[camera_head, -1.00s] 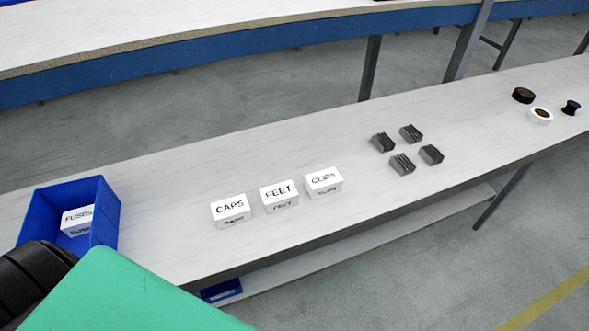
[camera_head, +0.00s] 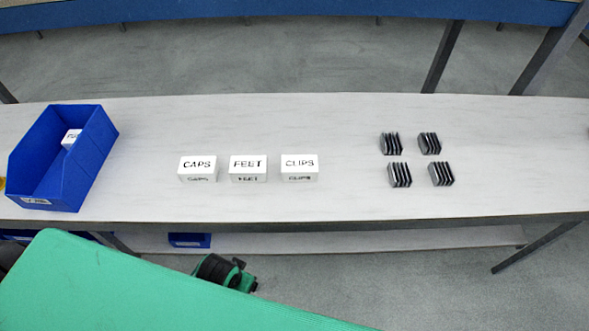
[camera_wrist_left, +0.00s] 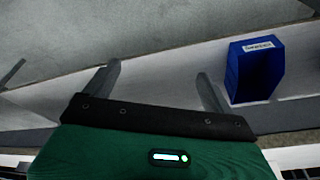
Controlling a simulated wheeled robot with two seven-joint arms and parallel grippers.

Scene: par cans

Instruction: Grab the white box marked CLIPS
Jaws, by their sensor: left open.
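The white box marked CLIPS (camera_head: 299,167) stands on the bench in the head view, at the right end of a row of three white boxes. The boxes marked FEET (camera_head: 248,168) and CAPS (camera_head: 198,168) stand to its left, with small gaps between them. My left gripper (camera_wrist_left: 160,85) shows in the left wrist view with its two fingers apart and nothing between them. It points toward the floor and a low shelf, away from the CLIPS box. My right gripper is in neither view.
A blue bin (camera_head: 94,160) with a white box (camera_head: 71,138) inside stands at the bench's left end. Several dark finned blocks (camera_head: 400,174) lie right of the CLIPS box. A small blue bin (camera_head: 189,240) sits on the lower shelf (camera_head: 380,239); a blue bin (camera_wrist_left: 235,75) shows in the wrist view.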

